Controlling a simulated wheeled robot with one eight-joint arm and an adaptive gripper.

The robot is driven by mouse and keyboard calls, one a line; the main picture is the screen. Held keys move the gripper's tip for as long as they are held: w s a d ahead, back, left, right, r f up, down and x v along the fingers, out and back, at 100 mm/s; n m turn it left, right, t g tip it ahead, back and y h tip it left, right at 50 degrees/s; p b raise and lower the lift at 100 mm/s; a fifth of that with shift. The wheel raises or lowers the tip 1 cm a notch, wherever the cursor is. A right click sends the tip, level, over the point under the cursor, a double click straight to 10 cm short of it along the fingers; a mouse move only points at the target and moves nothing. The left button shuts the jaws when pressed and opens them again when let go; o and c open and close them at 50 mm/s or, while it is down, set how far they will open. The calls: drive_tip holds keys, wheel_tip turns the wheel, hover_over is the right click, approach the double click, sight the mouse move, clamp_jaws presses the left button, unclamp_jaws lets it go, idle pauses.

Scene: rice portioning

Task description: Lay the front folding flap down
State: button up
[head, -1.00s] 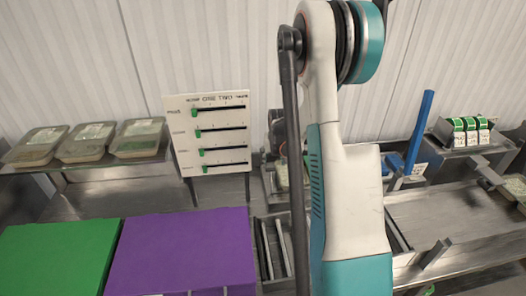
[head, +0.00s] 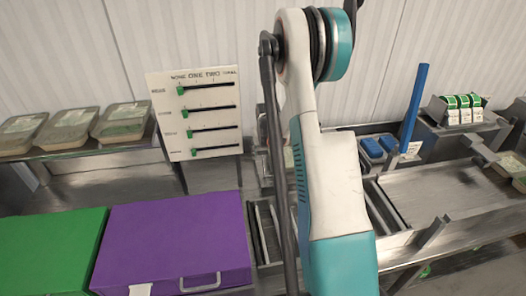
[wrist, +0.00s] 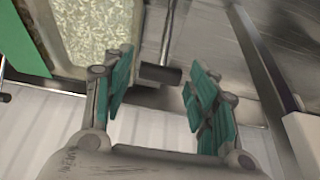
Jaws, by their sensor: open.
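My gripper (wrist: 160,92) is open in the wrist view, its two teal-padded fingers apart. A dark cylindrical grip on a metal rod (wrist: 160,73) shows between or just beyond the fingertips; I cannot tell whether they touch it. A tray of rice (wrist: 95,28) lies beyond the left finger. I cannot tell for sure which part is the front folding flap; a small metal plate (head: 431,233) stands tilted at the front edge of the right-hand steel counter. In the head view my arm hides the gripper and the spot where it works.
A purple box (head: 175,245) and a green box (head: 45,250) stand at the front left. A slider board (head: 196,112) stands behind them. Lidded trays (head: 68,130) sit on the left shelf. A blue upright bar (head: 414,105) and green-white cartons (head: 459,112) are at the right.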

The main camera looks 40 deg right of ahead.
drive_tip(key=shift+c, duration=1)
